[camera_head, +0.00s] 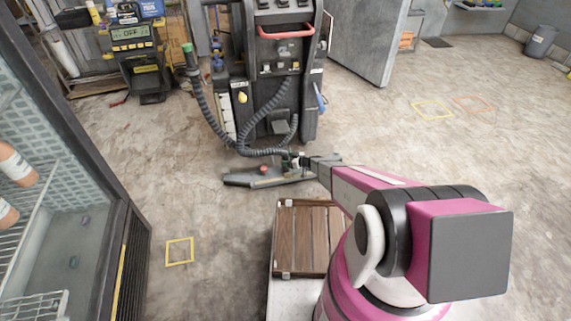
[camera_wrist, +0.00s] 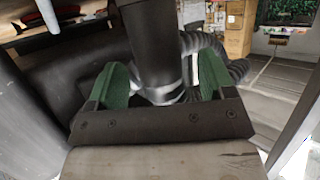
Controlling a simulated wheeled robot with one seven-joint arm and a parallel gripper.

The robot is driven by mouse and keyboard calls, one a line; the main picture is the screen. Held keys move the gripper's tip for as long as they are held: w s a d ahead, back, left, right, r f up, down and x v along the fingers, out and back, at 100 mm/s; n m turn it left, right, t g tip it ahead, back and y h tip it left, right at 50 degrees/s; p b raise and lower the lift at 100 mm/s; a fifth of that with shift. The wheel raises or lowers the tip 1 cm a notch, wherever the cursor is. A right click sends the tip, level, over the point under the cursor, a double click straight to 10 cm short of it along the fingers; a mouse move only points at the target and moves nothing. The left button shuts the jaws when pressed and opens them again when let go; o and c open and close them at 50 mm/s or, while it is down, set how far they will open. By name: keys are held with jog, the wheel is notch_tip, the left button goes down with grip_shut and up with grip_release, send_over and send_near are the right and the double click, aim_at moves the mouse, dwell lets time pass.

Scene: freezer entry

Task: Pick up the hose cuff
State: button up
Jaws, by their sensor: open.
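My gripper (camera_head: 299,160) is low in front of the dark machine, beside the floor head and the grey ribbed hose (camera_head: 206,106). In the wrist view my gripper (camera_wrist: 162,80) is open, with green pads left and right. A smooth dark cylinder (camera_wrist: 154,35), which looks like the hose cuff, shows in the gap between the pads, with a pale band at its lower end. Ribbed hose (camera_wrist: 237,69) curves behind the right pad. I cannot tell how deep the cuff lies between the pads. In the head view the cuff is too small to make out.
The dark machine (camera_head: 280,65) with a red handle stands behind my gripper. A flat floor head (camera_head: 268,178) lies below it. A slatted wooden box (camera_head: 305,240) is close in front of me. A glass-sided cabinet (camera_head: 62,165) stands left. The floor to the right is mostly clear.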

jog(key=shift+x, duration=1.05)
jog(key=c, duration=1)
jog(key=shift+r, duration=0.1)
